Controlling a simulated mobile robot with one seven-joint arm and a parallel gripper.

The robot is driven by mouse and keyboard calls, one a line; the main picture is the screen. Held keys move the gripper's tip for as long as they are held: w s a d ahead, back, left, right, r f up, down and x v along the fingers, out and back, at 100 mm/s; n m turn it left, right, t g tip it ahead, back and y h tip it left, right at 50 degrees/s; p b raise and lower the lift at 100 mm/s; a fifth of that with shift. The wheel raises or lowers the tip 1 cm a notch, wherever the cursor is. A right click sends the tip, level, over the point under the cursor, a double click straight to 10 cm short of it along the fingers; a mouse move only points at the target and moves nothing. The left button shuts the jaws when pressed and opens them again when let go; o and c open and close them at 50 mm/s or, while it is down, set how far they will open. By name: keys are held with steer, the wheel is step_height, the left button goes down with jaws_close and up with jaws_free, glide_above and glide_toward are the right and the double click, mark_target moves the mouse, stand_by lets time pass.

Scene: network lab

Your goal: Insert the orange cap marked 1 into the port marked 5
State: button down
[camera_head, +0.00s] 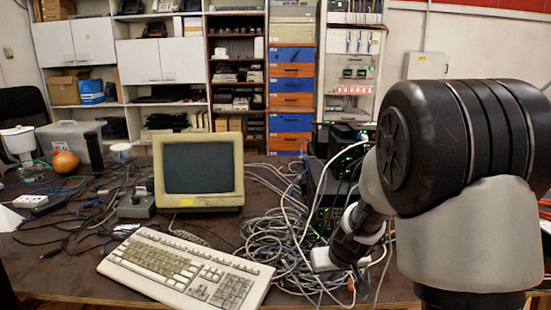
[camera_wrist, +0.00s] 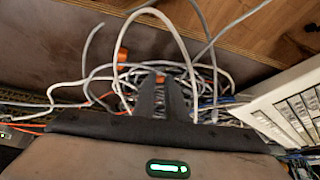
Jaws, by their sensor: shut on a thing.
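My gripper (camera_wrist: 161,88) shows in the wrist view as dark fingers closed together over the cable tangle. A small orange cap (camera_wrist: 160,79) shows at its fingertips, and the gripper is shut on it. No number can be read on this cap. A second orange piece (camera_wrist: 122,55) lies farther off among the cables, apart from the fingers. In the head view, my wrist is low beside the stack of network devices (camera_head: 333,215) with green lights, and the fingertips are hard to make out. The port marked 5 cannot be made out in either view.
A tangle of grey and white cables (camera_head: 280,250) spreads around my gripper. A beige keyboard (camera_head: 190,272) lies left of it, with an old monitor (camera_head: 202,170) behind. The brown table (camera_wrist: 230,28) has some bare room at its edge.

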steer(key=shift+r+p, duration=1.85)
steer(key=shift+r, duration=0.5)
steer(key=c, duration=2.3)
jaws_free()
jaws_close()
steer(key=shift+w+d, duration=0.1)
steer(key=shift+w, duration=0.05)
steer(key=shift+m+h, duration=0.4)
steer(key=shift+m, duration=0.4)
steer(key=w+d+p, duration=0.1)
steer(key=w+d, duration=0.1)
steer(key=w, duration=0.1)
steer(key=w+d+p, duration=0.2)
steer(key=w, duration=0.1)
steer(key=w+d+p, duration=0.1)
steer(key=w+d, duration=0.2)
steer(key=shift+w+r, duration=0.15)
steer(key=shift+r, duration=0.1)
steer(key=shift+w+p, duration=1.2)
steer(key=shift+w, duration=1.05)
steer(key=shift+f, duration=0.1)
